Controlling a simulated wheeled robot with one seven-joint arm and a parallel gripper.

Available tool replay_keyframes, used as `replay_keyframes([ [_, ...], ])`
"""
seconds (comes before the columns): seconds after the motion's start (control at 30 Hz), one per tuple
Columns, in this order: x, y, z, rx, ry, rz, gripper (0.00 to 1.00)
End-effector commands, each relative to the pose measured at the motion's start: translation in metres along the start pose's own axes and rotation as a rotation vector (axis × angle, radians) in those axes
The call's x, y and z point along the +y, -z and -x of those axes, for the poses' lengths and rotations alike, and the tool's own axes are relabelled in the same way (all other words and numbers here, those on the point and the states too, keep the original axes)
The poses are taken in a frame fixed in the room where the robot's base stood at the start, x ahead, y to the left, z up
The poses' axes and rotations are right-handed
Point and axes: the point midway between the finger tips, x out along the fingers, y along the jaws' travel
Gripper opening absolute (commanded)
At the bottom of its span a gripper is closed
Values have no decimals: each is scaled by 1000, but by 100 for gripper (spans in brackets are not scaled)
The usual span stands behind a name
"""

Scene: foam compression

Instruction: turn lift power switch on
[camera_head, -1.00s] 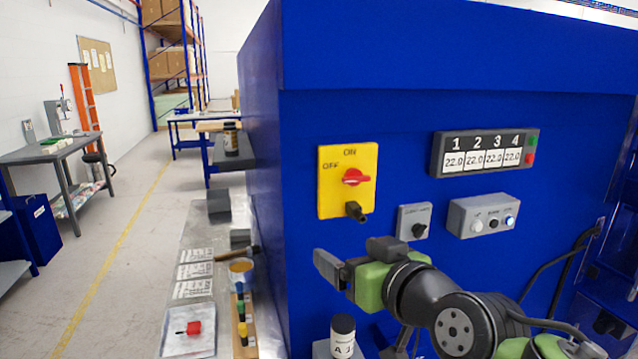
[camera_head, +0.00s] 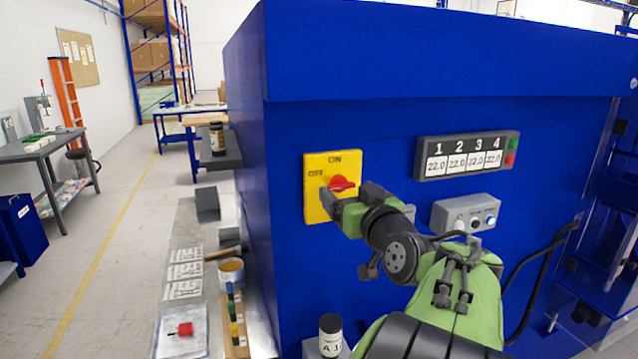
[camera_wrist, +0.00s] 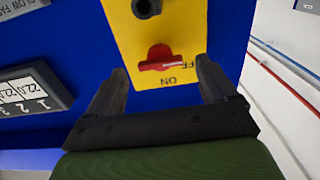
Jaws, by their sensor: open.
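A yellow switch plate (camera_head: 318,206) marked ON at the top and OFF at the left is on the blue machine's front. It also shows upside down in the wrist view (camera_wrist: 122,30). Its red knob (camera_wrist: 158,56) lies about horizontal, its pale line towards the OFF side. In the head view the red knob (camera_head: 342,183) is partly hidden. My gripper (camera_wrist: 161,72) is open and empty, its fingers spread wider than the knob, which appears beyond and between the tips. No contact is visible. In the head view my gripper (camera_head: 349,195) overlaps the plate's lower right.
A black fitting (camera_wrist: 147,7) sticks out of the plate below the knob. To the right are a four-number display (camera_head: 466,156) and a grey button box (camera_head: 465,214). A dark shelf (camera_head: 222,160) juts from the machine's left side. A black-capped bottle (camera_head: 330,335) stands below.

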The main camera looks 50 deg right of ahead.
Motion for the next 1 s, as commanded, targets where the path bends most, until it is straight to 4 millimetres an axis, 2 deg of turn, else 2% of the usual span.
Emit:
replay_keyframes([
  [0.13,0,1,-16,0,1,-1,85],
  [0.4,0,0,-18,1,0,-1,85],
  [0.77,0,0,-18,0,0,0,30],
  [1.0,0,0,-18,0,1,-18,29],
])
